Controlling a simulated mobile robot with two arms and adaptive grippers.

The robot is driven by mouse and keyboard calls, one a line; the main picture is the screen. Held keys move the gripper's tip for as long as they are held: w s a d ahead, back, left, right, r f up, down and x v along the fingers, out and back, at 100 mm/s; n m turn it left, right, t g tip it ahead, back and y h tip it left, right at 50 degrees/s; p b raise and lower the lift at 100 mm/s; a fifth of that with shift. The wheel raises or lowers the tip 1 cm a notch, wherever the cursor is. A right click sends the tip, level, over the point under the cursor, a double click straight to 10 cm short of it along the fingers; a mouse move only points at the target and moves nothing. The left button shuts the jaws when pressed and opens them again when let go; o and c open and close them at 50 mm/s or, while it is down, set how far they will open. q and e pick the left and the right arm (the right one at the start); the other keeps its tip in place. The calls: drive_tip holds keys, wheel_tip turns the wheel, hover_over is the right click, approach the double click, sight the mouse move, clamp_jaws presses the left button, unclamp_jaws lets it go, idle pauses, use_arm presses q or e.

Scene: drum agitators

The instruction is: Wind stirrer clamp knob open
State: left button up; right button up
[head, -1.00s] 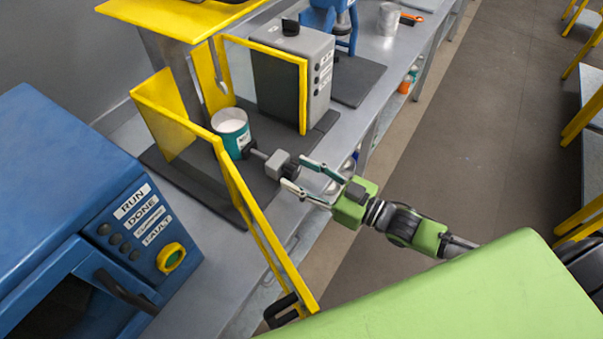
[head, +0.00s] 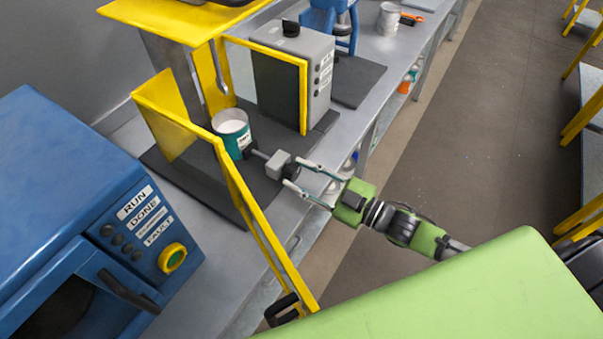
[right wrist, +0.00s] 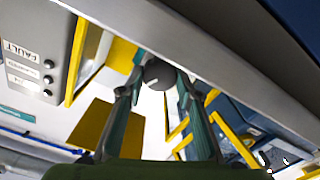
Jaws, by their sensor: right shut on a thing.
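The stirrer clamp (head: 278,164) is a grey block on a short dark rod beside a teal-and-white drum (head: 231,131). Its dark round knob (head: 291,171) faces my right arm and also shows in the right wrist view (right wrist: 158,74), between the fingertips. My right gripper (head: 290,172) reaches in from the right and is shut on the knob, one finger on each side. The stirrer shaft (head: 217,72) hangs above the drum. My left gripper is not in view.
A yellow-framed guard (head: 240,195) stands open, its edge running left of my right gripper. A grey control box (head: 300,75) stands behind the drum. A blue machine (head: 75,190) fills the left. The aisle floor (head: 470,130) at right is clear.

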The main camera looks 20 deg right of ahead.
drive_tip(key=n, duration=0.3)
drive_tip(key=shift+n, duration=2.4)
drive_tip(key=shift+b, duration=0.3)
drive_tip(key=o, duration=1.1)
drive_tip(key=shift+s, duration=0.1)
drive_tip(key=shift+o, duration=0.2)
drive_tip(key=shift+f, duration=0.1)
